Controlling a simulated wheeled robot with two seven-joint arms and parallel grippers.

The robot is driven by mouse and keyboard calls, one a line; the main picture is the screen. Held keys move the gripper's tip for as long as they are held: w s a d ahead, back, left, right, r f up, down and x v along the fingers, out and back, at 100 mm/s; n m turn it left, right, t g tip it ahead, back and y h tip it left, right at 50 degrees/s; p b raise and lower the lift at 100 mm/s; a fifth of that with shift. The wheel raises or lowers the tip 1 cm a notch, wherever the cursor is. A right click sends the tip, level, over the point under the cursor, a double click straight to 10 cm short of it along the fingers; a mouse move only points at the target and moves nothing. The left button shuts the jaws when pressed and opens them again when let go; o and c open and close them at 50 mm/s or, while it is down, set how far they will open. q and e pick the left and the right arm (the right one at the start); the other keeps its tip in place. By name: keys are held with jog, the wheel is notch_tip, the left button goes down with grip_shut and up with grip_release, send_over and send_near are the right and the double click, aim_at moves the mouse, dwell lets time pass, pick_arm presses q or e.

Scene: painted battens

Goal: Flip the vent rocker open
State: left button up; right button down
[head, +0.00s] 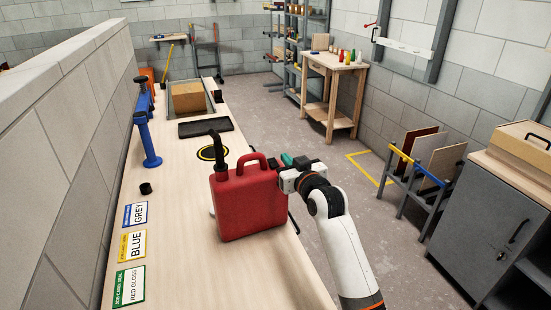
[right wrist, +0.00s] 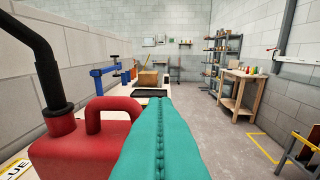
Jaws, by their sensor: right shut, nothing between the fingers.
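A red can (head: 247,203) with a black spout (head: 217,150) and a loop handle (head: 252,160) stands upright on the wooden bench. In the right wrist view the can (right wrist: 85,150) fills the lower left. I cannot make out the vent rocker in either view. My right gripper (head: 288,160) is beside the can's upper right side, near the handle. Its teal fingers (right wrist: 158,130) are pressed together along a seam, with nothing between them. I cannot tell whether they touch the can. My left gripper is not in view.
Job cards (head: 132,244) and a small black cap (head: 145,188) lie left of the can. Behind it are a black-and-yellow disc (head: 207,153), a dark tray (head: 205,128), a cardboard box (head: 188,97) and a blue clamp-like stand (head: 148,140). A block wall borders the bench's left.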

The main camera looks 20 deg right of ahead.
jog(key=p, duration=0.2)
send_over(275, 165)
jog(key=s, duration=0.1)
jog(key=shift+s+f, duration=0.1)
jog(key=shift+f, duration=0.05)
jog(key=f, duration=0.1)
jog(key=w+f, duration=0.1)
jog(key=f, duration=0.1)
jog(key=shift+f, duration=0.1)
jog(key=shift+f+p, duration=0.3)
jog(key=shift+f, duration=0.2)
